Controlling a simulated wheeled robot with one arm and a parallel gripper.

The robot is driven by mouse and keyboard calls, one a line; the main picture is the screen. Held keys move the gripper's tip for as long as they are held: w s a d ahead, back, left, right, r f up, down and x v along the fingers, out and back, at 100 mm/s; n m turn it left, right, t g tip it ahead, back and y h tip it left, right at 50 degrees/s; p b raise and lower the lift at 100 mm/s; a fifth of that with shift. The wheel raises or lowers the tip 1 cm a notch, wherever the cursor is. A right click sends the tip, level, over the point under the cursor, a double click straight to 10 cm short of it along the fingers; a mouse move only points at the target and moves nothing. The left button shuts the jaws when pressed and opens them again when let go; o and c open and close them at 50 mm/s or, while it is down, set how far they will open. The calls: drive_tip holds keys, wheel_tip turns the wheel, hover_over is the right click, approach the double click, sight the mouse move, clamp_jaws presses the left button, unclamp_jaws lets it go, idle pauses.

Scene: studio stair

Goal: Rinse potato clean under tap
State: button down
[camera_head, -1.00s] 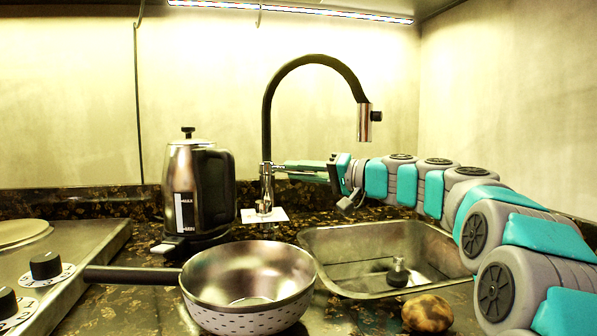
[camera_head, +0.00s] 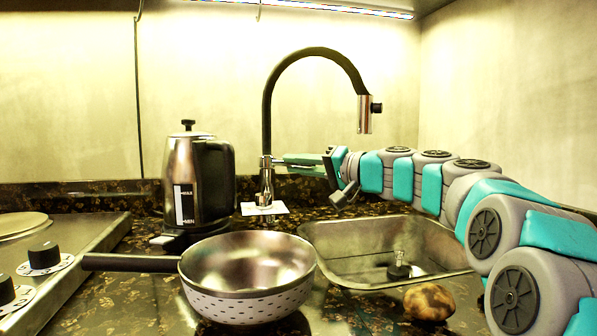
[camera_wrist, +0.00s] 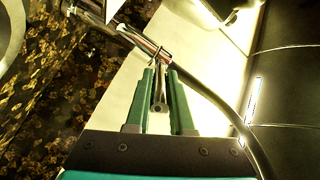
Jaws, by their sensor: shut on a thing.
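The potato (camera_head: 429,302), brown with darker patches, lies on the counter in front of the sink's right part. The tap (camera_head: 268,112) has a tall black curved neck and a metal spout head (camera_head: 365,114) over the sink; I see no water stream. My gripper (camera_head: 281,160) is at the tap's metal base, away from the potato. In the wrist view, its green fingers (camera_wrist: 159,78) are shut on the tap's thin metal lever (camera_wrist: 158,96). The sink basin (camera_head: 335,268) holds a small dark-and-metal drain piece (camera_head: 399,268).
A steel pan (camera_head: 247,290) with a long dark handle stands left of the sink. A kettle (camera_head: 184,190) stands behind it, and a stove (camera_head: 80,250) is at the left. My arm spans the sink's right side. The back wall is close behind the tap.

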drive_tip(key=shift+s+a+f+m+t+h+b, duration=0.2)
drive_tip(key=shift+s+a+m+t+h+b, duration=0.1)
drive_tip(key=shift+s+m+t+h+b, duration=0.15)
drive_tip(key=shift+w+t, duration=0.1)
drive_tip(key=shift+t, duration=0.15)
drive_tip(key=shift+r, duration=0.1)
drive_tip(key=c, duration=0.8)
unclamp_jaws()
drive_tip(key=shift+d, duration=0.1)
drive_tip(key=shift+b+v, duration=0.5)
drive_tip(key=shift+v, duration=3.4)
drive_tip(key=shift+r, duration=0.1)
